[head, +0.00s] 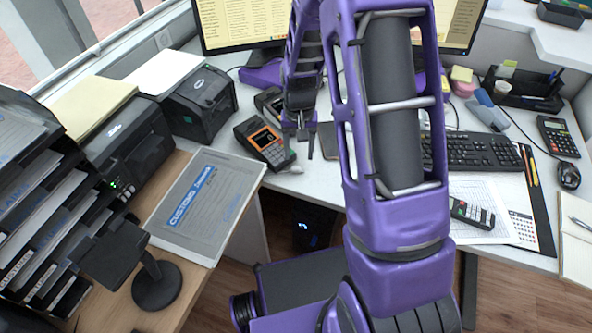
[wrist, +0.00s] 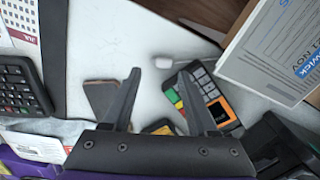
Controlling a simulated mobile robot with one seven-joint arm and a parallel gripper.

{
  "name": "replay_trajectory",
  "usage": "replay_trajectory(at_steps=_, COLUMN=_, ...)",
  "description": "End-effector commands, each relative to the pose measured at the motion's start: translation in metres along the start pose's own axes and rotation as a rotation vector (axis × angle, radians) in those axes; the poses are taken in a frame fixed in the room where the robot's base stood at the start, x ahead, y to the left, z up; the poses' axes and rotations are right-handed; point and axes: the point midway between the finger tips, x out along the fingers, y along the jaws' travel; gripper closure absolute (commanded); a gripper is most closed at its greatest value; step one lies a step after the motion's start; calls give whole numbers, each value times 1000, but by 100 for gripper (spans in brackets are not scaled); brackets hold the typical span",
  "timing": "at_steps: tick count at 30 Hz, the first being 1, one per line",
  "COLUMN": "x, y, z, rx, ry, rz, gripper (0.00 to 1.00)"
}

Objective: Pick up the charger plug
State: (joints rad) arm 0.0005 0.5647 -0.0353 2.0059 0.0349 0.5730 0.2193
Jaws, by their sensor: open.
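A small white piece that looks like the charger plug (wrist: 180,61) lies on the white counter in the wrist view, beside the keypad end of a card terminal (wrist: 208,100). In the head view the pale plug (head: 291,167) is near the lower end of the terminal with the orange screen (head: 262,139). My gripper (head: 304,150) hangs to the right of that terminal, above the counter. In the wrist view my gripper (wrist: 160,74) is open with nothing between its fingers. The plug shows just beyond the fingertips, nearer the right finger, which overlaps the terminal.
A flat brown item (wrist: 101,97) lies beside the left finger. A second terminal (head: 268,101) is behind the first. A customs folder (head: 205,195) lies left, near printers (head: 200,102). The keyboard (head: 480,151) is right.

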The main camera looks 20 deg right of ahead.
Motion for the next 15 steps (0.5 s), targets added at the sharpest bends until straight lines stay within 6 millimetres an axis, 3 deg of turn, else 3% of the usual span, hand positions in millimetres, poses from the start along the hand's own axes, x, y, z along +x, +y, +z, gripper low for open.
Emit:
replay_trajectory(at_steps=7, x=19, y=-1, z=0, rx=0, ry=-2, rz=0, gripper=41)
replay_trajectory(at_steps=15, x=57, y=-3, z=-1, rx=1, ry=-1, rz=0, gripper=41)
